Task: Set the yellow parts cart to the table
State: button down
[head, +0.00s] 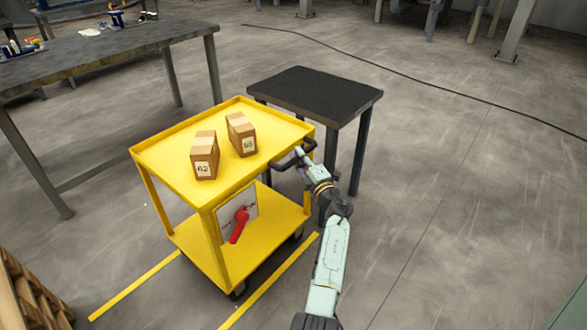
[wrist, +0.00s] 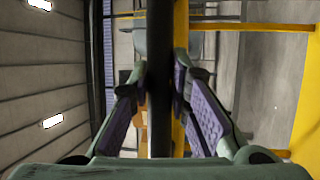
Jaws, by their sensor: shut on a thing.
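The yellow parts cart (head: 222,182) stands upright on its castors in the middle of the head view. Two cardboard boxes, marked 62 (head: 204,156) and 63 (head: 241,134), stand on its top tray. My gripper (head: 303,157) is at the cart's right side. In the wrist view my gripper (wrist: 160,105) is shut on a dark vertical bar (wrist: 159,60), the cart's handle. A small dark table (head: 318,94) stands just behind the cart on the right; I cannot tell if they touch. A larger grey table (head: 110,55) stands apart at the left.
A red object (head: 240,224) hangs at a white panel on the cart's near side. Yellow floor lines (head: 268,282) run beside and under the cart. A wooden pallet-like stack (head: 30,295) is at the lower left. A cable (head: 420,75) crosses the floor behind. The right floor is clear.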

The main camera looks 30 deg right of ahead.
jog(key=shift+w+d+b, duration=0.15)
jog(key=shift+d+b, duration=0.05)
jog(key=shift+d, duration=0.35)
jog(key=shift+w+d+b, duration=0.15)
jog(key=shift+d+b, duration=0.05)
jog(key=shift+d, duration=0.3)
jog(key=shift+d+r, duration=0.15)
jog(key=c, duration=1.5)
grip_release()
jog(key=shift+w, duration=0.1)
jog(key=s, duration=0.4)
jog(key=s+f, duration=0.1)
jog(key=s, duration=0.3)
jog(key=s+f, duration=0.1)
jog(key=s, duration=0.3)
jog(key=shift+a+f, duration=0.2)
jog(key=shift+a, duration=0.15)
jog(key=shift+w, duration=0.1)
